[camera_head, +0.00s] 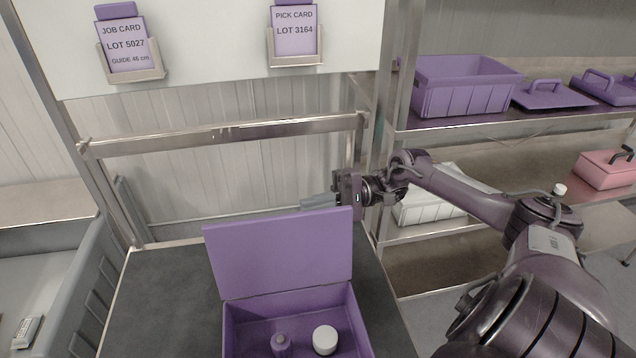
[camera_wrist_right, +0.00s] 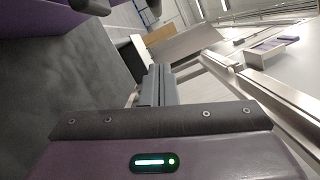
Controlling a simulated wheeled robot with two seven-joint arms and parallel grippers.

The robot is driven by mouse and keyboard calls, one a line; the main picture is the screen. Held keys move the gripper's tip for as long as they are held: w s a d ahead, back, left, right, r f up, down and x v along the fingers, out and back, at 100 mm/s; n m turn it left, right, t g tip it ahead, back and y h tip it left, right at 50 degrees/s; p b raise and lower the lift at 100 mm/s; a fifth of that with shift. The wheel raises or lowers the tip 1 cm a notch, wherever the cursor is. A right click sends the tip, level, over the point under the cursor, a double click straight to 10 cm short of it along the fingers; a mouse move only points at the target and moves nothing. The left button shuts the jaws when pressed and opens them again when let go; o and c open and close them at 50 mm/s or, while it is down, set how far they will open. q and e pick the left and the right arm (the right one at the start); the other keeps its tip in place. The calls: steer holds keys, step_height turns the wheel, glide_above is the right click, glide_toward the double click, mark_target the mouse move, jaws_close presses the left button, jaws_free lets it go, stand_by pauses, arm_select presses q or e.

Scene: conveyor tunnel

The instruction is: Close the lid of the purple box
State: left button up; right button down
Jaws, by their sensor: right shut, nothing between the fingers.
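The purple box (camera_head: 230,333) stands open on the dark grey work surface, with its front cut off by the picture's lower edge. Its lid (camera_head: 280,252) stands up from the far edge of the box. Inside the box are a small purple item (camera_head: 281,343) and a white round item (camera_head: 325,341). My right gripper (camera_head: 306,204) is shut and empty, just past the lid's top edge and pointing left. Its fingers also show in the right wrist view (camera_wrist_right: 158,84). I cannot tell whether they touch the lid. My left gripper is out of view.
A metal crossbar (camera_head: 225,132) and a card panel (camera_head: 215,40) stand behind the work surface. A shelf rack at right holds a purple bin (camera_head: 463,88), purple lids (camera_head: 553,95) and a pink case (camera_head: 606,170). A grey bin (camera_head: 75,285) is at left.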

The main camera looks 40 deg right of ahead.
arm_select(q)
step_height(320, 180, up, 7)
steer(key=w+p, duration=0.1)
steer(key=p, duration=0.4)
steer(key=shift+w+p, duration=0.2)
steer(key=shift+p, duration=0.2)
arm_select(e)
steer(key=a+r, duration=0.1)
steer(key=a, duration=0.6)
steer(key=shift+s+a+r, duration=0.15)
steer(key=shift+s+r, duration=0.25)
